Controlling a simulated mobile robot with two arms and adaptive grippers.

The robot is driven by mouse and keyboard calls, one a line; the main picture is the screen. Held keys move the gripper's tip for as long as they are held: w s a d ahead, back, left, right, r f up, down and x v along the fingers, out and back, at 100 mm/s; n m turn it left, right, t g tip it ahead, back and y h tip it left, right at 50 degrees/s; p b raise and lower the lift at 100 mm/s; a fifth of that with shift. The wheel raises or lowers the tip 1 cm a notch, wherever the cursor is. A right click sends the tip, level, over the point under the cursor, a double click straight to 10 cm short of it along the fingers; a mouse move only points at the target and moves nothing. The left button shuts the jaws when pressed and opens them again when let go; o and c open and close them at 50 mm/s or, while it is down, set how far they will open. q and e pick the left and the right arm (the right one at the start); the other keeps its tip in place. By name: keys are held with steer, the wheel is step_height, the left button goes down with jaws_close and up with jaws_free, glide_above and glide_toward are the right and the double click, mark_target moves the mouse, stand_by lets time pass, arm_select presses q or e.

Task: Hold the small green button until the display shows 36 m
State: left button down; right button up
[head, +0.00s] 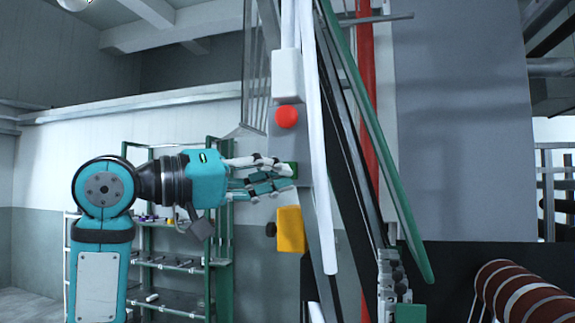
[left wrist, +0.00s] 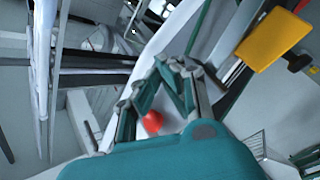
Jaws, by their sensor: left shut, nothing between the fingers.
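The small green button (head: 294,170) shows as a green edge on the grey panel (head: 318,185), seen nearly side-on. My left gripper (head: 284,172) is shut and empty, its fingertips right at the green button. I cannot tell whether they press it. In the left wrist view the shut fingertips (left wrist: 174,64) point at the pale panel, and the green button is hidden. A larger red button (head: 287,117) sits above; it also shows in the left wrist view (left wrist: 152,122). No readable display figure is visible. My right gripper (head: 390,275) is partly in view low down, its opening unclear.
A white box (head: 287,76) is above the red button. A yellow box (head: 291,230) with a dark knob juts out below the fingers; it also shows in the left wrist view (left wrist: 272,40). A green rack (head: 180,265) stands behind. Reddish-brown rolls (head: 525,295) lie at the right.

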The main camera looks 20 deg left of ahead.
arm_select(q)
steer(key=shift+w, duration=1.05)
steer(key=shift+p, duration=0.35)
stand_by(0.4)
steer(key=shift+w, duration=0.4)
steer(key=shift+w+r+p, duration=0.1)
steer(key=shift+w+p, duration=0.4)
stand_by(0.6)
stand_by(4.4)
steer(key=shift+s+b, duration=0.35)
steer(key=shift+s, duration=0.5)
